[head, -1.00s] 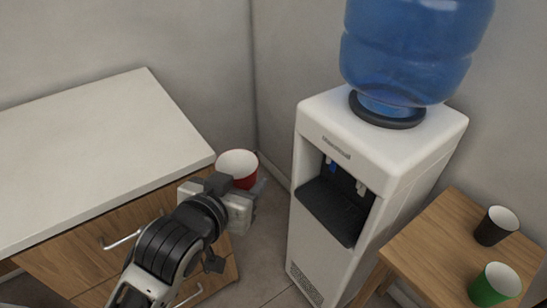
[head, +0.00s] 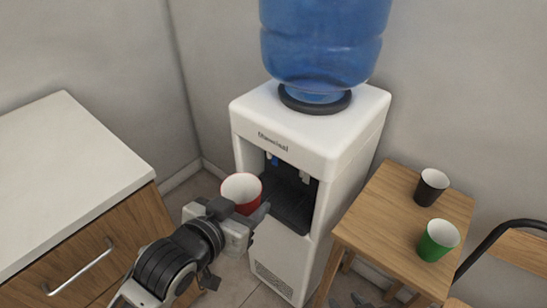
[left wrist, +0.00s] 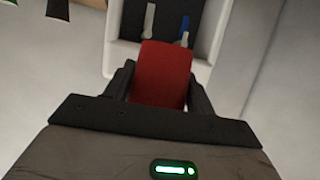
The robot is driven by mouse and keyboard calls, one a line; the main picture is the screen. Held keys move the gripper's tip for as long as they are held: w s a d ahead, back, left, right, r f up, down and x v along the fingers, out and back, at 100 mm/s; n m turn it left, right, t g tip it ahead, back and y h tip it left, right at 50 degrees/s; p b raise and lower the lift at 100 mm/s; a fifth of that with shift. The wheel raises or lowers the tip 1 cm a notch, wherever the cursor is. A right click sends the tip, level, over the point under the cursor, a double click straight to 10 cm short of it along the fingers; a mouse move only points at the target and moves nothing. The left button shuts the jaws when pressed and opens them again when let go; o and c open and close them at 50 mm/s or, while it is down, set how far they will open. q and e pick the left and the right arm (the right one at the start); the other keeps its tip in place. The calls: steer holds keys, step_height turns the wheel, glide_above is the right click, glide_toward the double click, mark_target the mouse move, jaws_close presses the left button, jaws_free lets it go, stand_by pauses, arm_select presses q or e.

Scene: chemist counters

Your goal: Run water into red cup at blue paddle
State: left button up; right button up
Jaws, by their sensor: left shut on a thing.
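The red cup (head: 243,190), white inside and upright, is held in my left gripper (head: 248,211) just in front of the water dispenser (head: 279,232), left of its dark tap recess (head: 290,196). In the left wrist view the red cup (left wrist: 162,74) sits between the two dark fingers of my left gripper (left wrist: 160,88). The blue paddle (head: 274,160) is at the left of the recess, behind and above the cup; it also shows in the left wrist view (left wrist: 185,32). A pale paddle (head: 305,174) is beside it. My right gripper is not in view.
A wooden table (head: 383,222) right of the dispenser bears a black cup (head: 431,188) and a green cup (head: 437,240). A white-topped counter (head: 60,175) with drawers stands at the left. A blue bottle (head: 325,45) tops the dispenser. A chair (head: 520,250) is at far right.

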arm_select(q)
steer(key=s+a+r+n+y, duration=0.1)
steer(key=a+r+n+y, duration=0.1)
steer(key=a, duration=0.4)
steer(key=s+a+r+n+t+y, duration=0.1)
steer(key=s+a+r+n+y, duration=0.1)
steer(key=a, duration=0.5)
steer(key=shift+a+r+n+t+y, duration=0.3)
steer(key=shift+n+y, duration=0.4)
steer(key=shift+y, duration=0.3)
steer(key=shift+d, duration=0.1)
